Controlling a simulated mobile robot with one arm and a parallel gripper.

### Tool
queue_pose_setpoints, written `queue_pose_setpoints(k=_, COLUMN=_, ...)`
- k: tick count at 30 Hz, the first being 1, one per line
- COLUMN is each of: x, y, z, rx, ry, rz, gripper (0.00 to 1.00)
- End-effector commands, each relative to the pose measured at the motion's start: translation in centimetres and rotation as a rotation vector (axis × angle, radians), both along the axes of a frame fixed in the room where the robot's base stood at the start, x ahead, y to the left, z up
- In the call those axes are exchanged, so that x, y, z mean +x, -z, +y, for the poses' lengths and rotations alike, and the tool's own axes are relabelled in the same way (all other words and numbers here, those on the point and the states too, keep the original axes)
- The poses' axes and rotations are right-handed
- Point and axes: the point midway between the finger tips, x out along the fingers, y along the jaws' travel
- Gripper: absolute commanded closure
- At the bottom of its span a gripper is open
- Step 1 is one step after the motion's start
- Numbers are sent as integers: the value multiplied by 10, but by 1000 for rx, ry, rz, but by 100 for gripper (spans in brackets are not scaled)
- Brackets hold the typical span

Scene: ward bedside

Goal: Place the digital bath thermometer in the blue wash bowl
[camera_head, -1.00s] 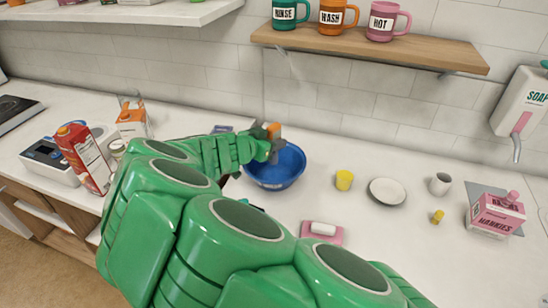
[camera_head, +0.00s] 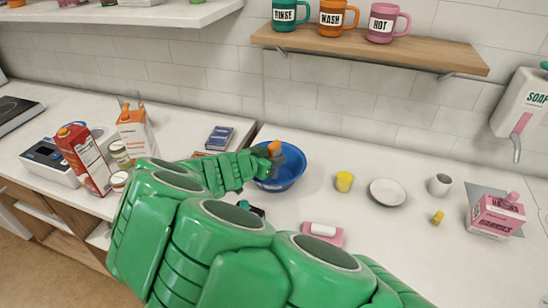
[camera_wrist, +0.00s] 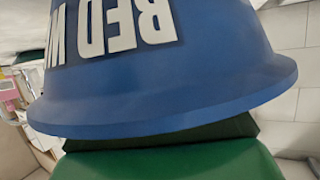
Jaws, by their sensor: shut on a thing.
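The blue wash bowl (camera_head: 291,181) stands on the white surface below the wooden shelf. My gripper (camera_head: 273,156) is over the near left part of the bowl, low at its rim. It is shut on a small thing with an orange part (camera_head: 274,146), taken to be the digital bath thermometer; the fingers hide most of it. In the wrist view, the bowl's outer wall (camera_wrist: 200,70) fills the picture, with upside-down white lettering. The fingertips and the held thing are hidden there.
A yellow cup (camera_head: 344,181), a white dish (camera_head: 388,192) and a small white jug (camera_head: 440,185) stand right of the bowl. A pink soap dish (camera_head: 334,240) lies in front. Cartons (camera_head: 84,160) stand left. The mug shelf (camera_head: 370,48) overhangs behind.

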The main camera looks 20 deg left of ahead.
Motion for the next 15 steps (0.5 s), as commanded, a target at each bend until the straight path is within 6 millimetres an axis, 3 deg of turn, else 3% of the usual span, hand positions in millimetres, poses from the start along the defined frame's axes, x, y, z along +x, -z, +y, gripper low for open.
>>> queue_pose_setpoints(k=1, x=0, y=1, z=0, rx=0, ry=0, rz=0, gripper=99)
queue_pose_setpoints(k=2, x=0, y=1, z=0, rx=0, ry=0, rz=0, gripper=64)
queue_pose_setpoints(k=6, x=0, y=1, z=0, rx=0, ry=0, rz=0, gripper=43)
queue_pose_setpoints(k=15, x=0, y=0, z=0, rx=0, ry=0, rz=0, gripper=43)
